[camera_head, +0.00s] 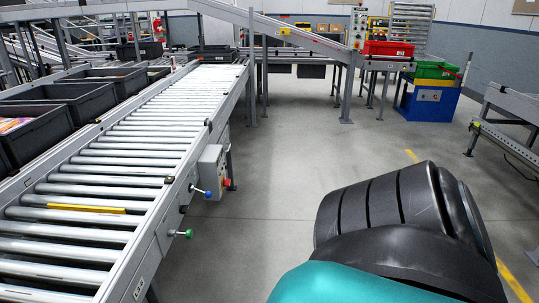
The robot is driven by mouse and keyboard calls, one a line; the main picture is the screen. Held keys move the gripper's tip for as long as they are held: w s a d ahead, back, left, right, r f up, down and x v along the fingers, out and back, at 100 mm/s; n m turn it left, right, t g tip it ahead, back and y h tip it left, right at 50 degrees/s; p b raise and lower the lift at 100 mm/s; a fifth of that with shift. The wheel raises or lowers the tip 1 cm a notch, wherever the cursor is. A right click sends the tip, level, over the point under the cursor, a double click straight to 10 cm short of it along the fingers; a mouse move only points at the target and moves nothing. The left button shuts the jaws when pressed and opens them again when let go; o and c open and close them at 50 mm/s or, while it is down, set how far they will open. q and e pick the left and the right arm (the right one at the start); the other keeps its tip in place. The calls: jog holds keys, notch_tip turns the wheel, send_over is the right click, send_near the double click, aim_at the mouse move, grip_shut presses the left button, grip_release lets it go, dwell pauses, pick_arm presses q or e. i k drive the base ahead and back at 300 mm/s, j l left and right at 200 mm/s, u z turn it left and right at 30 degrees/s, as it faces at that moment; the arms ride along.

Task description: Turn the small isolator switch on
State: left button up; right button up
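A grey control box (212,165) is fixed to the side of the roller conveyor, at left of centre in the head view. A red knob (227,183) sticks out at its lower right. A blue knob (207,193) sticks out just below and left of the box, on the conveyor's side. A green knob (187,233) is lower down, nearer to me. I cannot tell which of these is the small isolator switch, nor its position. Neither gripper is in view. A large black and teal part, which looks like my own arm, fills the lower right.
The roller conveyor (150,140) runs from lower left to the back. Black crates (67,97) stand along its left. Red (388,48) and green (430,70) crates are at the back right. Another metal frame (500,130) is at right. The grey floor between is clear.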

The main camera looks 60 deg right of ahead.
aim_at(225, 184)
jog(key=z, duration=1.7)
jog(key=u, duration=0.35)
jog(key=i+l+u, duration=0.25)
jog(key=u, duration=0.2)
jog(key=i+l+u, duration=0.15)
jog(key=l+u, duration=0.3)
jog(key=i+l+u, duration=0.1)
jog(key=l, duration=0.3)
jog(key=i+l+u, duration=0.15)
jog(key=l, duration=0.3)
jog(key=i+l+u, duration=0.1)
jog(key=l, duration=0.3)
jog(key=i+l+u, duration=0.15)
jog(key=l, duration=0.3)
jog(key=i+l, duration=0.1)
jog(key=l, duration=0.5)
jog(key=i+l, duration=0.1)
jog(key=l, duration=1.15)
jog(key=i, duration=0.05)
